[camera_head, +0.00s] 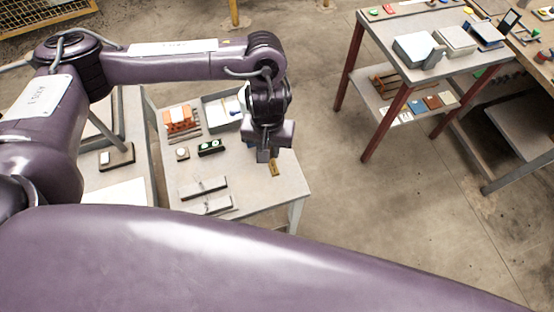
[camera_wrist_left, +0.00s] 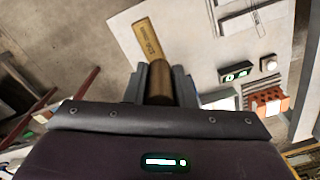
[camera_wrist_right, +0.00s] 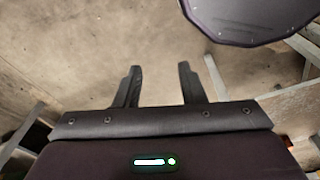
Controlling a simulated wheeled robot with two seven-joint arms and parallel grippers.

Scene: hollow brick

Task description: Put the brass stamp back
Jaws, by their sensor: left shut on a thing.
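My left gripper (camera_head: 268,155) is low over the right part of a pale worktable (camera_head: 240,190). In the left wrist view its fingers (camera_wrist_left: 159,82) are shut on the brass stamp (camera_wrist_left: 158,88), a rounded brass piece. A flat brass plate with engraved marks (camera_wrist_left: 149,40) shows just beyond the fingertips. The plate also shows in the head view (camera_head: 275,168), near the table's right edge. I cannot tell whether the plate and stamp touch. My right gripper (camera_wrist_right: 157,88) is open and empty above bare floor in the right wrist view, outside the head view.
On the table are an orange hollow brick (camera_head: 182,119), a black block with two green-white discs (camera_head: 211,147), a small block with a white top (camera_head: 182,153), a grey tray (camera_head: 218,112) and grey bars (camera_head: 203,187). A red-legged table (camera_head: 400,75) stands at right.

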